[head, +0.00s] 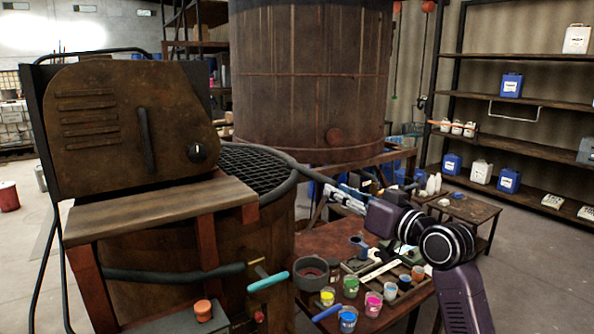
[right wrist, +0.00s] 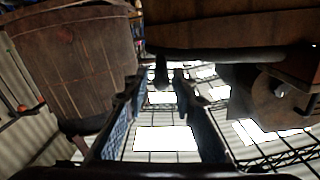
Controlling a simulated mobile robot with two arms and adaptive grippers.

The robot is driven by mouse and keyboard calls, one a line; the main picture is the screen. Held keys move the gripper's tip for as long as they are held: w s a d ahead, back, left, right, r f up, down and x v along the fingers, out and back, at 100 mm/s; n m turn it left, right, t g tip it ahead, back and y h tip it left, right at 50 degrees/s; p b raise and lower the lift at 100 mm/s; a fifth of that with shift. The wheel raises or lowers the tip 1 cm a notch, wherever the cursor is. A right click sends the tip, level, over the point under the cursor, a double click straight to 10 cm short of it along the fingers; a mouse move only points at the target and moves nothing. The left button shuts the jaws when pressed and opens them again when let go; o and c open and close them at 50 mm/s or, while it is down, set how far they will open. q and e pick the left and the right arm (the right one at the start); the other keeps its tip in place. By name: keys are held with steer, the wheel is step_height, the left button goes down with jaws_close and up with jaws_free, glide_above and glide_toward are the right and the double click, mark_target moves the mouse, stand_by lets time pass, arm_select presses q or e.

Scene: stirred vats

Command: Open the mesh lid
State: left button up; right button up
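The mesh lid (head: 262,166) is a dark round grid with a thick rim. It lies flat on top of the near brown vat (head: 170,300) in the head view, partly hidden behind the machine housing. A dark bar handle (head: 312,175) sticks out from its rim to the right. My right gripper (head: 342,196) is by the outer end of this handle. In the right wrist view its two fingers (right wrist: 160,88) stand apart, with a dark rod end (right wrist: 161,70) showing between or just beyond the tips; contact cannot be told. My left gripper is not in view.
A rusty control housing (head: 130,120) on a wooden stand blocks the left. A large vat (head: 310,80) stands behind. A low table (head: 335,238) with several paint jars is below my right arm.

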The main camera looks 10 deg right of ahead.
mark_target(327, 178)
steer(key=shift+w+a+r+p, duration=0.2)
steer(key=shift+w+r+p, duration=0.2)
steer(key=shift+w+p, duration=0.15)
steer(key=shift+w+a+r+p, duration=0.15)
steer(key=shift+w+r+p, duration=0.25)
steer(key=shift+p, duration=0.15)
steer(key=p+x, duration=0.1)
steer(key=x, duration=0.2)
steer(key=shift+p, duration=0.3)
steer(key=p+x, duration=0.1)
steer(key=x, duration=0.2)
steer(key=shift+w+a+f, duration=0.1)
steer(key=shift+a+f, duration=0.05)
steer(key=shift+f, duration=0.05)
steer(key=shift+p+x, duration=0.65)
steer(key=shift+x, duration=0.45)
steer(key=shift+w+f, duration=0.1)
steer(key=shift+w, duration=0.3)
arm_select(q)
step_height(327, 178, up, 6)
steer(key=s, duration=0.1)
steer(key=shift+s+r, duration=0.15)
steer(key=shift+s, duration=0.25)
arm_select(e)
jaws_close()
